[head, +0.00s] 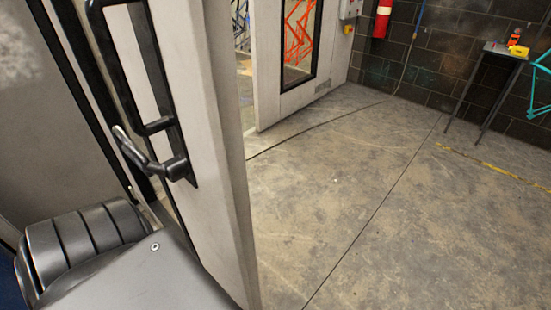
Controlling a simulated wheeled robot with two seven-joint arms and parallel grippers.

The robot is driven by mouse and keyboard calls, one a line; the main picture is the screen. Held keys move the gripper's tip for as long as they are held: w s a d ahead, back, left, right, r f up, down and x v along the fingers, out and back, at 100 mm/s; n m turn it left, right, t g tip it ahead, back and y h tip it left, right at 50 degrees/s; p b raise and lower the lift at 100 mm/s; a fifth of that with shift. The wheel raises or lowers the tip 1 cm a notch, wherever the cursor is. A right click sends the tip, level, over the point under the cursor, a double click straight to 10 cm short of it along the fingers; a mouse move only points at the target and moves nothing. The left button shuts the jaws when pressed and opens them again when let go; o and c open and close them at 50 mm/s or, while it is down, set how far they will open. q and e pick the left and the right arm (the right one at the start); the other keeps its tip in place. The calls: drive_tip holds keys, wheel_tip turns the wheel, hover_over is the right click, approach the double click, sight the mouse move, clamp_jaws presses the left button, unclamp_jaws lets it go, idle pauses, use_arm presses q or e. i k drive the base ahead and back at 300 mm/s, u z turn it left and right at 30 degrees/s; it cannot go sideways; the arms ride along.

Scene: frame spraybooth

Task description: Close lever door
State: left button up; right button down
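A pale door leaf (195,120) stands on edge close in front of me at the left, swung open. It carries a black lever handle (155,165) below a long black frame with a pale panel. The lever slants up to the left from its round base and has a light tip. A dark grey, ribbed link of my own arm fills the lower left, close to the door's lower part. I cannot tell if it touches the door. No fingertips of either gripper can be made out.
A second pale door leaf (288,60) with a dark-framed window stands farther back, with a gap between the leaves. A red extinguisher (382,18) hangs on the dark block wall (425,75). A small table (505,50) stands at the right. The concrete floor (370,210) is clear.

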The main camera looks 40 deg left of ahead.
sight(170, 64)
drive_tip(key=z, duration=0.05)
drive_tip(key=k, duration=0.85)
drive_tip(key=u, duration=1.75)
